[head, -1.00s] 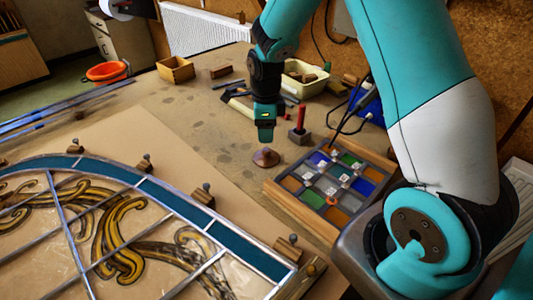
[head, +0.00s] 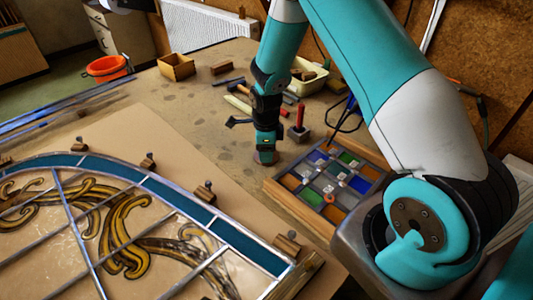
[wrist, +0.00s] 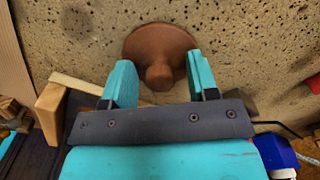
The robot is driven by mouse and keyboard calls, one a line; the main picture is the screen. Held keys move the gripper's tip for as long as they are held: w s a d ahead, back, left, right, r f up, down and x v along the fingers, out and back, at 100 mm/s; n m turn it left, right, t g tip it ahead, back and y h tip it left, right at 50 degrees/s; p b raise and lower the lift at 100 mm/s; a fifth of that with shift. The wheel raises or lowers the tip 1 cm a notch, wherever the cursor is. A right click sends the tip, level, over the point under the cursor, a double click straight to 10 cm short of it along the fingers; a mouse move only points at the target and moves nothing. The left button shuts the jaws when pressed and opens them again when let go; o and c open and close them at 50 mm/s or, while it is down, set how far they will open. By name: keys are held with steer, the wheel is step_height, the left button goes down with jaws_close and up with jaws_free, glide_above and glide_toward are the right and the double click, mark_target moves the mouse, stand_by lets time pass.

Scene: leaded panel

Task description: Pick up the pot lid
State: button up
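The pot lid is a small reddish-brown disc with a round knob, lying on the worktable. In the wrist view the lid (wrist: 160,40) is at the top centre, with its knob towards my gripper (wrist: 158,70). The two teal fingers are apart, one on each side of the knob, with visible gaps between them and it. In the head view my gripper (head: 265,150) points down directly over the lid (head: 264,158), hiding most of it. Whether the fingers touch the lid's top cannot be told.
A wooden tray of coloured glass pieces (head: 284,199) stands close on the right. The leaded panel (head: 190,210) fills the front left. Bare tabletop (head: 200,120) is free to the left.

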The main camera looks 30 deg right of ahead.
steer(key=c, duration=0.8)
steer(key=shift+c, duration=0.2)
